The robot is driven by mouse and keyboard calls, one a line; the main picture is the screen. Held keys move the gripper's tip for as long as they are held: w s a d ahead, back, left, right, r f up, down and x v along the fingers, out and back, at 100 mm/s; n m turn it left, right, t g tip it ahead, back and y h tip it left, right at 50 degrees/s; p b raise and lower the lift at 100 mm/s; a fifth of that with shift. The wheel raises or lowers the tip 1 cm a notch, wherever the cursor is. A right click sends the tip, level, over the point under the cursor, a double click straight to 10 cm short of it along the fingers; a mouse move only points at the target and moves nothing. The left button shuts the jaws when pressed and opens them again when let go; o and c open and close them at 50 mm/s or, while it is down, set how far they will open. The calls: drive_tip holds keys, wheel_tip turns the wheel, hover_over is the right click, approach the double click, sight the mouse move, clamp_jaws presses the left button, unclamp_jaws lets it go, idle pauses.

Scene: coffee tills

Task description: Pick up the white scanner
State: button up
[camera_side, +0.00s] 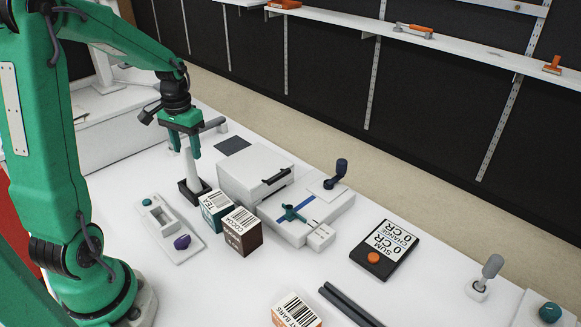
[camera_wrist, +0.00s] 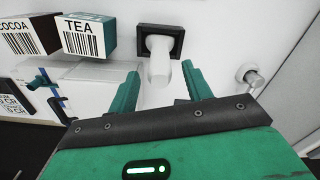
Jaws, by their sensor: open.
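The white scanner (camera_side: 189,168) stands upright in a square black base (camera_side: 194,190) on the white counter. Its upper part is partly hidden by my gripper in the side view. The scanner also shows in the wrist view (camera_wrist: 159,62), rising from its black base (camera_wrist: 174,31) toward me, between my two green fingers as seen from there. My gripper (camera_side: 180,150) points down just above or around the scanner's top, and its fingers are apart. It also shows in the wrist view (camera_wrist: 161,82). I cannot tell whether a finger touches the scanner.
A teal TEA box (camera_side: 215,210) and a brown COCOA box (camera_side: 241,232) stand close in front of the scanner. A white machine (camera_side: 252,172) is to the right. A grey-white tray (camera_side: 163,215) with a purple knob lies in front. A grey handle (camera_wrist: 250,76) is nearby.

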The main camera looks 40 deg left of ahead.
sight(188, 160)
drive_tip(key=shift+s+f, duration=0.1)
drive_tip(key=shift+f, duration=2.2)
drive_tip(key=c, duration=1.1)
